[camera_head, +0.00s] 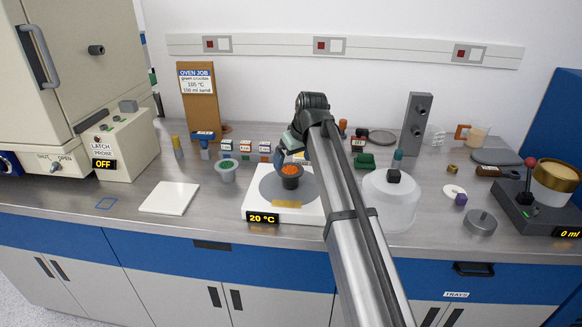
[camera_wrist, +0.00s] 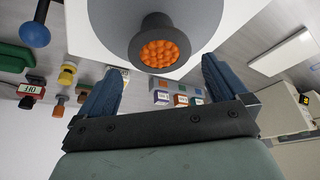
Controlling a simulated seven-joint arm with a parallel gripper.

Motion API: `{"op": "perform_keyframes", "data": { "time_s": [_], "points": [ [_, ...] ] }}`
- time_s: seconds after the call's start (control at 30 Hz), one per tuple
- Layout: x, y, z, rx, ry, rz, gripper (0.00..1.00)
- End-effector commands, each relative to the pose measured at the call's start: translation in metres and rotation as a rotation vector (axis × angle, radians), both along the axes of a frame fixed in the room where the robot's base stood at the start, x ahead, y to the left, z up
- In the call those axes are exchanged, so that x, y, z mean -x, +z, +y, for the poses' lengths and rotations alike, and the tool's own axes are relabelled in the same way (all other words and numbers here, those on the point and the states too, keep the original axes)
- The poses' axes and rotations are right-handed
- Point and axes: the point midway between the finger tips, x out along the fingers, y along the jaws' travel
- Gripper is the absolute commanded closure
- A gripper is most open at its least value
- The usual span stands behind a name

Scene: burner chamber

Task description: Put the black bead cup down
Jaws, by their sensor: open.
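The black bead cup (camera_head: 290,182), filled with orange beads, stands upright on the grey disc of the white hot plate (camera_head: 255,208), whose display reads 20 °C. In the wrist view the cup (camera_wrist: 158,22) shows at the top middle, with its beads facing the camera. My gripper (camera_wrist: 161,65) is open, with one blue finger on each side of the picture. The cup is just beyond the fingertips and no finger appears to touch it. In the head view my gripper (camera_head: 294,150) is at the far side of the cup, partly hidden by my arm.
Several small labelled boxes (camera_head: 246,147) are behind. The counter between tile and oven controller (camera_head: 118,143) is mostly clear.

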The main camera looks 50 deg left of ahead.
Motion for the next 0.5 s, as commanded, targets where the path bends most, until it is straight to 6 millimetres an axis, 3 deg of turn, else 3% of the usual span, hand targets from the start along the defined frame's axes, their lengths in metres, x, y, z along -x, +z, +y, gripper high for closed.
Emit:
{"op": "perform_keyframes", "data": {
  "time_s": [0.2,0.5],
  "points": [
    [0.002,0.035,-0.015,-0.001,0.0,0.0,0.0],
    [0.003,0.058,-0.024,0.001,0.0,0.001,0.0]
  ]
}}
